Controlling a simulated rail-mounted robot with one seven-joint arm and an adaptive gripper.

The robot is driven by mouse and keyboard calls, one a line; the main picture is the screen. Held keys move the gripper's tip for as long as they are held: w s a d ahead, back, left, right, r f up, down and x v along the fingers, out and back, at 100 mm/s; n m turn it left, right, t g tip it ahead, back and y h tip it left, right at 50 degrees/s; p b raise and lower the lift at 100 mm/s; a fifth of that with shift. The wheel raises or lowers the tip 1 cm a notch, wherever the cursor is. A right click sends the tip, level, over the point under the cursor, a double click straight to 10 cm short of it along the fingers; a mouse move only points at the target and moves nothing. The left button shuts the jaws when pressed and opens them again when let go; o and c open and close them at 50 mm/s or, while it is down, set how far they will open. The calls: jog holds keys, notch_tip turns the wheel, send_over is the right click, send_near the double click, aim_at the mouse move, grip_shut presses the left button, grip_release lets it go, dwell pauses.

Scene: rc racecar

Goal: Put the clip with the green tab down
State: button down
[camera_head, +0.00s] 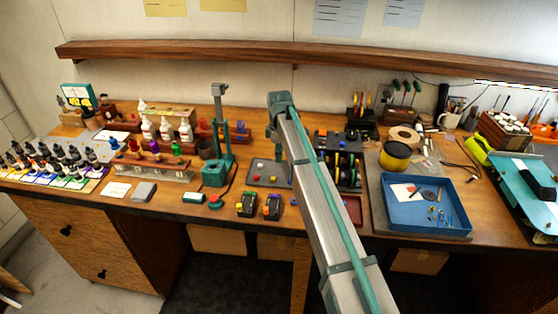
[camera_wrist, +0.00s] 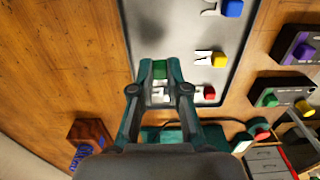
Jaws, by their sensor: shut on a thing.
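My gripper (camera_wrist: 160,82) is shut on the clip with the green tab (camera_wrist: 160,69), seen in the wrist view. The green tab shows between the fingertips, with pale metal just below it. The clip is over the lower left part of a grey tray (camera_wrist: 185,35); I cannot tell whether it touches the tray. On the tray to the right lie a blue-tab clip (camera_wrist: 232,8), a yellow-tab clip (camera_wrist: 218,60) and a red-tab clip (camera_wrist: 209,92). In the head view the tray (camera_head: 284,183) stands left of my arm, and the held clip cannot be made out.
Two dark boxes with coloured knobs (camera_head: 246,204) stand in front of the tray. A teal press-like stand (camera_head: 215,172) is left of it. A blue bin (camera_head: 425,216) lies right of my arm. Bare wood (camera_wrist: 65,60) lies left of the tray in the wrist view.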

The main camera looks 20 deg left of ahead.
jog(key=shift+f+p, duration=0.3)
jog(key=shift+f, duration=1.3)
jog(key=shift+f, duration=0.1)
jog(key=c, duration=1.2)
grip_release()
jog(key=shift+o, duration=0.2)
jog(key=shift+w+a, duration=0.1)
notch_tip(320, 180, up, 12)
jog(key=b, duration=0.3)
